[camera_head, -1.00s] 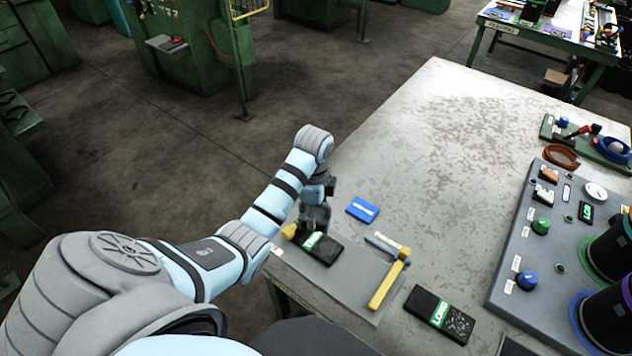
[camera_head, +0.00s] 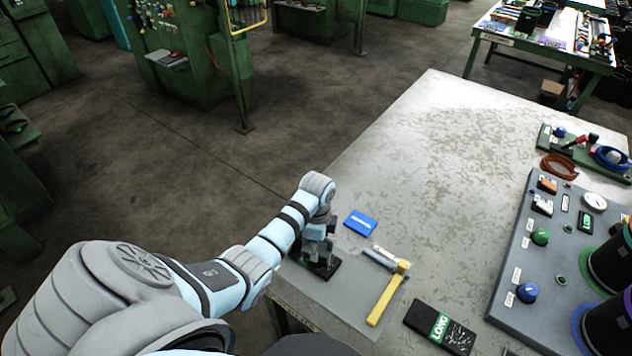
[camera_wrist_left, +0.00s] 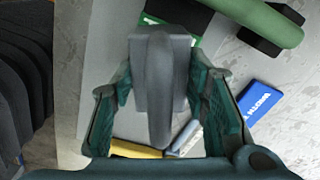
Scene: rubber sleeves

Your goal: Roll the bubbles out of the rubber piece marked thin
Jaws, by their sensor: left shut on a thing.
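A black rubber piece (camera_head: 323,270) lies on the grey mat at the table's near left. My left gripper (camera_head: 318,252) is directly over it, covers most of it and hides its label. In the left wrist view, the jaws (camera_wrist_left: 160,95) close around a grey tool (camera_wrist_left: 160,75), a block with a rounded bar. I cannot tell whether it touches the rubber. Part of a green label (camera_wrist_left: 186,22) on a dark piece shows beyond it. I cannot read it or see any bubbles. My right gripper is not in view.
A blue card (camera_head: 361,223) lies right of the gripper. A control panel (camera_head: 508,250) stands at right. The table's middle is clear.

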